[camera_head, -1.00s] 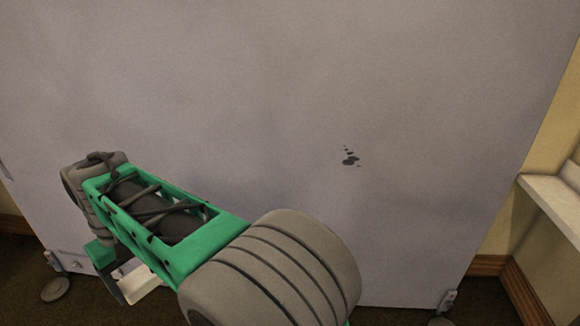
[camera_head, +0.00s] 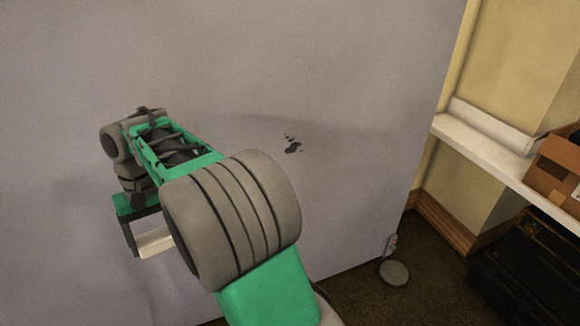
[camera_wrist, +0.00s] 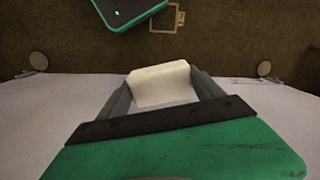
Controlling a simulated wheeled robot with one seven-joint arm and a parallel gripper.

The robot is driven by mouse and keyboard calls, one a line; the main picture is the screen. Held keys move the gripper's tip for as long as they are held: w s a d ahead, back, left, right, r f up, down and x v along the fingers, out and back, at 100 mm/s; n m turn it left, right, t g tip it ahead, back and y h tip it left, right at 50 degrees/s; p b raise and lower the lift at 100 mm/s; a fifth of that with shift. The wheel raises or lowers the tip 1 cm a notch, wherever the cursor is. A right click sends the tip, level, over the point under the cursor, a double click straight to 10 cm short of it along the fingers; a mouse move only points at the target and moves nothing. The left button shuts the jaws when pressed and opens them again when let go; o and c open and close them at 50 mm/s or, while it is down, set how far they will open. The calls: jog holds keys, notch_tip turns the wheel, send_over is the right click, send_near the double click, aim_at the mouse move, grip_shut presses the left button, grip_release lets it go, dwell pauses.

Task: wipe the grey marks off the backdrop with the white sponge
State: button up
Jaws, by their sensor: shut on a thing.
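The backdrop (camera_head: 330,60) is a large grey-lilac upright panel filling most of the head view. A small cluster of dark grey marks (camera_head: 293,147) shows on it, right of my arm. My gripper (camera_head: 153,243) is at the left in the head view, lower than the marks and apart from them. It is shut on the white sponge (camera_wrist: 160,84), which sits between the two fingers in the wrist view. The sponge also shows in the head view (camera_head: 158,241), partly hidden by my arm. I cannot tell whether the sponge touches the backdrop.
A white shelf (camera_head: 482,150) with a cardboard box (camera_head: 556,166) stands at the right, with a black case (camera_head: 530,268) beneath it. A round foot (camera_head: 394,273) of the backdrop stands on the dark carpet (camera_head: 365,300).

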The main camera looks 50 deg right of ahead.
jog(key=w+d+f+m+t+y+b, duration=0.1)
jog(key=w+d+f+m+y, duration=0.15)
jog(key=d, duration=0.25)
jog(key=w+d+f+m+y+b, duration=0.1)
jog(key=d+f+m, duration=0.1)
jog(key=d+m, duration=0.2)
jog(key=m+t+h+b, duration=0.5)
jog(key=m+t+h, duration=0.95)
jog(key=m, duration=0.85)
send_near(284, 146)
jog(key=shift+t, duration=0.35)
jog(key=shift+x, duration=2.45)
jog(key=shift+p+x, duration=0.45)
jog(key=shift+x, duration=0.4)
jog(key=shift+d+f, duration=0.1)
jog(key=shift+f, duration=0.1)
